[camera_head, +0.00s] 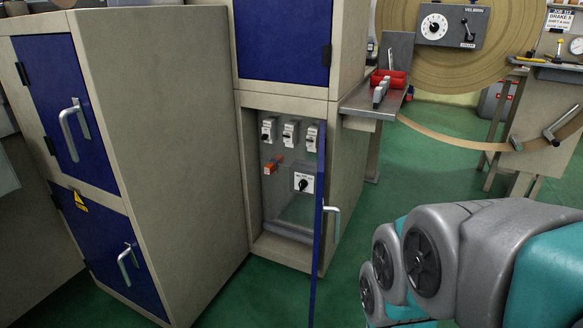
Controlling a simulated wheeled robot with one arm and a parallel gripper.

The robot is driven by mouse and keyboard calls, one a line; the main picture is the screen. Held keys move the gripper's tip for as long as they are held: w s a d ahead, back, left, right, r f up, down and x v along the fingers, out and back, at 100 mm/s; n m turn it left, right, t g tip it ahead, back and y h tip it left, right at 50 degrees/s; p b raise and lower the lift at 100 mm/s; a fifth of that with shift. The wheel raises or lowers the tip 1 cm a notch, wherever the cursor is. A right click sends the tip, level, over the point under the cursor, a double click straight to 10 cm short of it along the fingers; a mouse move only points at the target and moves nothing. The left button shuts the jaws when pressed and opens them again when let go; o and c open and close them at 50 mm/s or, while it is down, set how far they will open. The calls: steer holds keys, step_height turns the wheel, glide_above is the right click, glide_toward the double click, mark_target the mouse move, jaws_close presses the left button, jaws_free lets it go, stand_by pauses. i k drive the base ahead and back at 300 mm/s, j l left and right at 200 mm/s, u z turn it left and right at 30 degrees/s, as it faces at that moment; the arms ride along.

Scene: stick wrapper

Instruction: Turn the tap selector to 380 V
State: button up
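A small grey box with a black rotary knob on a white dial plate (304,184) sits inside the open lower compartment of the middle cabinet (338,190). It appears to be the tap selector. Its markings are too small to read, so its setting cannot be told. The blue door (319,225) of this compartment stands open, seen nearly edge-on, with a metal handle (332,222). My arm is at the lower right, apart from the cabinet. My gripper is not in view.
Several white breakers (289,134) and an orange-red part (269,169) are in the compartment. A closed two-door cabinet (165,130) stands at left. A metal shelf (361,103) with a red bin juts out at right. Green floor (385,190) lies open right of the door.

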mark_target(304, 183)
steer(key=i+j+u, duration=0.3)
steer(key=i, duration=0.25)
steer(key=i+u, duration=0.3)
steer(key=i, duration=0.2)
